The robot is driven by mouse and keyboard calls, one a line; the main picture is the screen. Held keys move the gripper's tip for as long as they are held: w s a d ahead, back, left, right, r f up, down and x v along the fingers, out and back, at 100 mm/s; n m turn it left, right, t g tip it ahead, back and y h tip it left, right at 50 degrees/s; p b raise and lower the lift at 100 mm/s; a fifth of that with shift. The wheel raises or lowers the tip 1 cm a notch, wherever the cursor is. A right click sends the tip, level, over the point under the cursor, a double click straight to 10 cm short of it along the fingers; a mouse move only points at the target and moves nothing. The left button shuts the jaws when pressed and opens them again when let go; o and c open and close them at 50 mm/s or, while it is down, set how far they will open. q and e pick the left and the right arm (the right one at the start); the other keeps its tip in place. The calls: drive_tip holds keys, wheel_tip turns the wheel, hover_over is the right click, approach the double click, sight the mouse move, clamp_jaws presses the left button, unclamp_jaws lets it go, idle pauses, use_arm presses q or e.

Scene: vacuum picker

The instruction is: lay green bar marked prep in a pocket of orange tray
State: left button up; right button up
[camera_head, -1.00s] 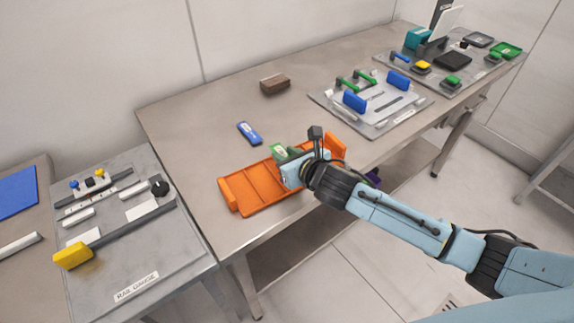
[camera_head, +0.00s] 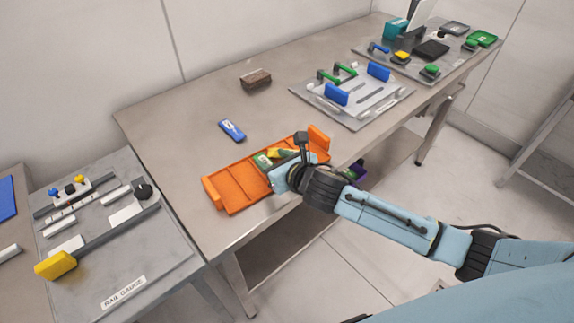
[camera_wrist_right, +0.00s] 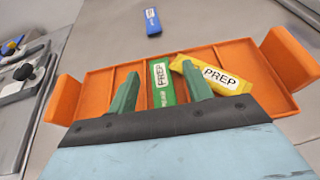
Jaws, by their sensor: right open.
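The orange tray (camera_head: 225,190) lies near the table's front edge. It also shows in the wrist view (camera_wrist_right: 98,90). The green bar marked PREP (camera_wrist_right: 162,80) lies lengthwise in a middle pocket of the tray; in the head view it is partly hidden (camera_head: 260,161). A yellow bar marked PREP (camera_wrist_right: 215,76) lies slanted in the tray to its right. My right gripper (camera_wrist_right: 160,75) is over the tray, its green fingers open and apart on either side of the green bar. In the head view the right gripper (camera_head: 276,168) covers part of the tray. My left gripper is not in view.
A blue bar (camera_head: 232,130) lies on the table beyond the tray. A brown block (camera_head: 255,79) is at the back. A plate with blue and green handles (camera_head: 357,100) stands to the right. A rail gauge board (camera_head: 130,255) is at left. The table between is clear.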

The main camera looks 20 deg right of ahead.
drive_tip(key=p+v, duration=0.1)
drive_tip(key=v, duration=0.8)
drive_tip(key=shift+s+r+p, duration=0.2)
drive_tip(key=shift+s+p, duration=0.1)
drive_tip(key=shift+p, duration=0.05)
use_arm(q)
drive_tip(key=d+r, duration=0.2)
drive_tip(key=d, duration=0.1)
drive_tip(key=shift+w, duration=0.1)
use_arm(e)
drive_tip(key=shift+s+d+r, duration=0.15)
drive_tip(key=shift+s+r, duration=0.05)
drive_tip(key=shift+s, duration=0.25)
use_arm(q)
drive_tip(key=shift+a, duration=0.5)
